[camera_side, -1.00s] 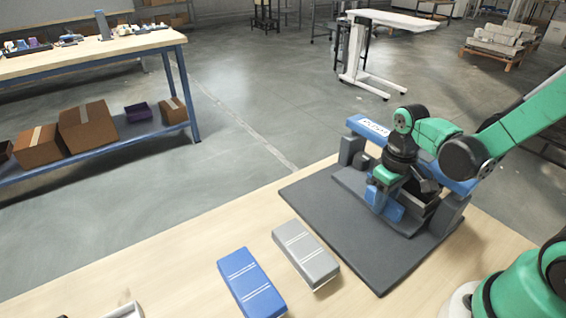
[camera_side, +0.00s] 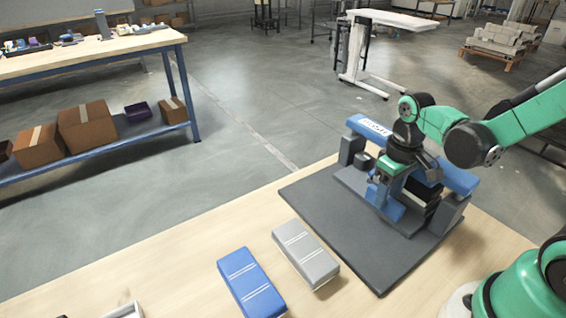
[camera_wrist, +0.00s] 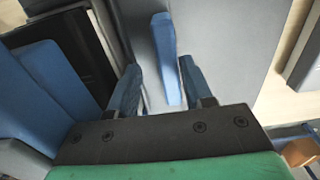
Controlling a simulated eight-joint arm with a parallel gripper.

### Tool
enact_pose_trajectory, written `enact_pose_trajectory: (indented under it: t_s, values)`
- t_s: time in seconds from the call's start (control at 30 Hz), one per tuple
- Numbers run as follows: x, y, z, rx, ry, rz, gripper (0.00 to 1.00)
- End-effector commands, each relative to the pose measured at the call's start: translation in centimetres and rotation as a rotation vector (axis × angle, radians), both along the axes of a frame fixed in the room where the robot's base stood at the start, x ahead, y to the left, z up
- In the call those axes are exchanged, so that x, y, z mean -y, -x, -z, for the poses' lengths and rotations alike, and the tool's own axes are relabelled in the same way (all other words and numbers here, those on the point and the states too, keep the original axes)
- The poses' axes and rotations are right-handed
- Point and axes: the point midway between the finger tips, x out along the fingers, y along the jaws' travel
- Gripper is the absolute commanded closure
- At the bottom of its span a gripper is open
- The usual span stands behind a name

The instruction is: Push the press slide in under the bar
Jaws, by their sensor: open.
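The press has a blue bar (camera_side: 455,176) with a white label, carried on grey posts over a dark grey base plate (camera_side: 335,235). The press slide shows only in part under my arm, with a blue front part (camera_side: 386,203) and a dark block (camera_side: 420,205) beside it. My gripper (camera_side: 379,190) is low at the slide, in front of the bar. In the wrist view my gripper (camera_wrist: 160,85) is open, with a narrow blue upright piece (camera_wrist: 166,60) between its two blue fingers. Whether the fingers touch it I cannot tell. The bar (camera_wrist: 35,95) shows at the left there.
A blue block (camera_side: 250,282) and a grey block (camera_side: 305,253) lie on the wooden table left of the base plate. The table's far edge runs close behind the press. A workbench (camera_side: 90,50) stands apart at the back left.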

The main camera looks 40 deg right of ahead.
Motion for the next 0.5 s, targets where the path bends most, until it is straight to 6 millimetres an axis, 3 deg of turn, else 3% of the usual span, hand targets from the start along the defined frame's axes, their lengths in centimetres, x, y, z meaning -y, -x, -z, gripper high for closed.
enact_pose_trajectory:
  t_s: [0.5]
  values:
    - [-0.1, 0.1, -4.9, -0.003, -0.005, 0.000, 0.55]
